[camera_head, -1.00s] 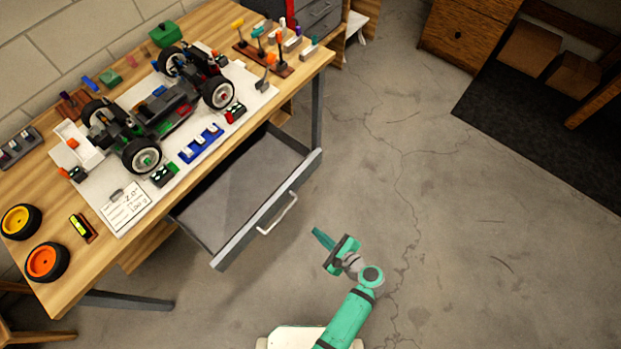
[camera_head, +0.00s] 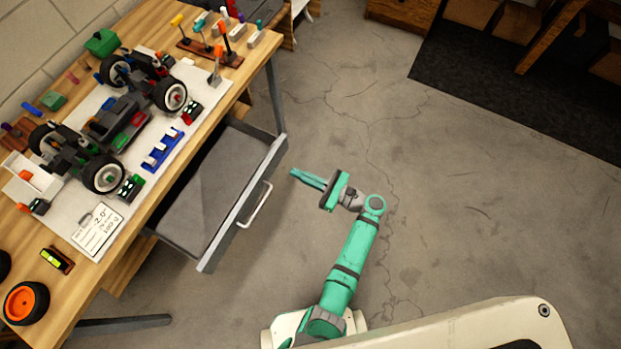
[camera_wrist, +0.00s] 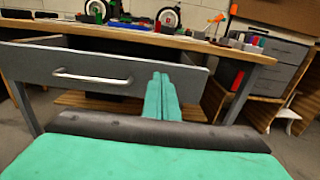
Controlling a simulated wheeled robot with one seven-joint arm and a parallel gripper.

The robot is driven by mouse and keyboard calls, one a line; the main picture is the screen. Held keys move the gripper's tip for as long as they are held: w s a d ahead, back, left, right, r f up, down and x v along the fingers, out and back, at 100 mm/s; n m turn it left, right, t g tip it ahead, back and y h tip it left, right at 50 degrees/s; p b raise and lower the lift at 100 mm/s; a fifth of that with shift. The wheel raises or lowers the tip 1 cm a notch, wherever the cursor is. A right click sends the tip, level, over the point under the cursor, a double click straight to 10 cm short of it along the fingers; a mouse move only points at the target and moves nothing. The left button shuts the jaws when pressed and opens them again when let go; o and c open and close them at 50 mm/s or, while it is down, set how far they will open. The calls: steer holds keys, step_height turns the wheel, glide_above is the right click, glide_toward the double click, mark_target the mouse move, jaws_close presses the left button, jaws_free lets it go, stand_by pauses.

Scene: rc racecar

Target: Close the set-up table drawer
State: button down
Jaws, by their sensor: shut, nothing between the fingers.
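The set-up table (camera_head: 90,277) has a wooden top and stands at the left in the head view. Its grey drawer (camera_head: 207,197) is pulled out and looks empty inside. The drawer's front panel (camera_head: 243,203) carries a pale bar handle (camera_head: 256,205). My green gripper (camera_head: 296,173) is shut and empty, in front of the drawer and apart from it in the head view. In the wrist view, my fingers (camera_wrist: 162,82) point at the drawer front (camera_wrist: 110,72), to the right of the handle (camera_wrist: 92,77).
An RC car chassis (camera_head: 122,120), an orange wheel (camera_head: 26,303) and tools lie on the tabletop. A table leg (camera_head: 275,95) stands near the drawer's far end. Bare concrete floor (camera_head: 440,230) is free to the right. A dark mat (camera_head: 500,90) lies at the upper right.

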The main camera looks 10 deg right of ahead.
mark_target(271, 161)
steer(key=x, duration=0.7)
steer(key=shift+w+a, duration=0.15)
